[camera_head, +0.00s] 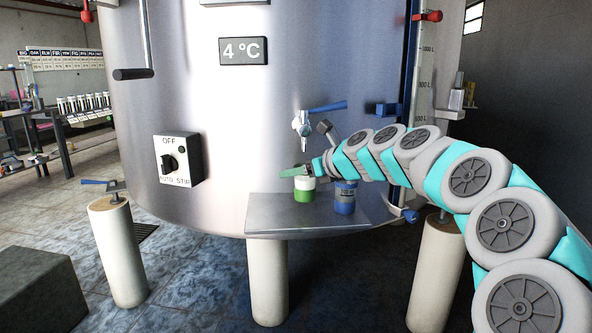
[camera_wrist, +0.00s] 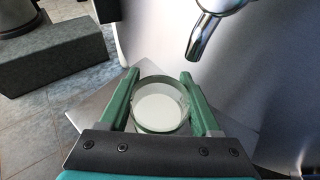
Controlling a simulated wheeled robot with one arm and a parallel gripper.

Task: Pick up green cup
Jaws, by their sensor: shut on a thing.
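The green cup (camera_head: 304,189) is green below with a pale band above and stands upright at the metal shelf under the tap. In the wrist view the cup (camera_wrist: 160,104) shows its round green rim from above, with a white inside. My gripper (camera_head: 299,172) is shut on it. In the wrist view one green finger of my gripper (camera_wrist: 162,100) lies on each side of the cup. I cannot tell whether the cup's base touches the shelf.
A blue cup (camera_head: 345,198) stands just right of the green cup on the metal shelf (camera_head: 290,222). The tap (camera_head: 303,124) with a blue lever hangs above; its spout (camera_wrist: 200,38) is close to the cup in the wrist view. The large steel tank (camera_head: 225,110) is behind.

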